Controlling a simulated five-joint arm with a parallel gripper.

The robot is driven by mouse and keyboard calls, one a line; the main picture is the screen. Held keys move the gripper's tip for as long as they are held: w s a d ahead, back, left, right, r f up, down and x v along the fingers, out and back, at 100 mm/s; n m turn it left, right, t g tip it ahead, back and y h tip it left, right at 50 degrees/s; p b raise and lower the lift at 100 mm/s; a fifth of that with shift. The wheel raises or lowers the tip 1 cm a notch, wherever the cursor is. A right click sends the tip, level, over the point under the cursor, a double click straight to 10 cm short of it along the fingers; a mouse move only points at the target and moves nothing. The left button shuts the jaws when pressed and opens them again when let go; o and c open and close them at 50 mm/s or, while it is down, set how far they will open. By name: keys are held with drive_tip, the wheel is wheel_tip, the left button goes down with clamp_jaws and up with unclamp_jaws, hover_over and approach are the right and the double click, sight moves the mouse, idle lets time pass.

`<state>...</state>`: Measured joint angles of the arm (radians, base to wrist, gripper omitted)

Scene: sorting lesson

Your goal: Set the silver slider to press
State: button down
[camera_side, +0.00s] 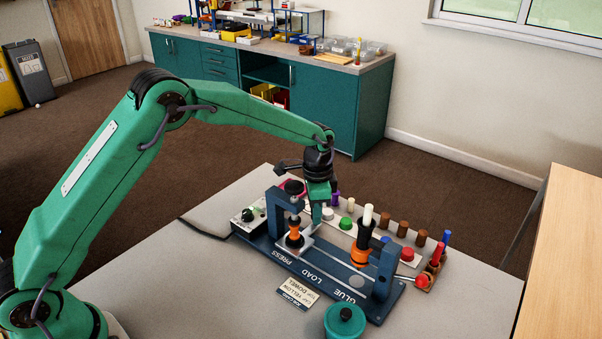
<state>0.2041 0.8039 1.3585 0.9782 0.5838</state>
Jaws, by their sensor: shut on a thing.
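The silver slider (306,243) shows as a small bright plate on the blue base (329,273), beside the PRESS lettering and close to the blue press arch (273,212). An orange and black piece (294,238) stands upright at the slider, partly behind or under the arch. My gripper (316,225) points down just behind and right of this piece. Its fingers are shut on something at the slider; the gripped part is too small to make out. LOAD and GLUE lettering follow to the right along the base.
A cream-topped piece with an orange foot (361,257) stands on the base to the right, near a second blue arch (385,270). Buttons and several brown pegs (403,228) line the back.

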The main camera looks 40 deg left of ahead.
drive_tip(key=shift+a, duration=0.3)
drive_tip(key=c, duration=1.3)
unclamp_jaws()
drive_tip(key=shift+o, duration=0.2)
drive_tip(key=shift+d, duration=0.1)
drive_tip(key=shift+r, duration=0.15)
drive_tip(key=shift+r, duration=0.5)
wheel_tip(320, 180, up, 6)
drive_tip(key=shift+f, duration=0.1)
drive_tip(key=shift+r, duration=0.45)
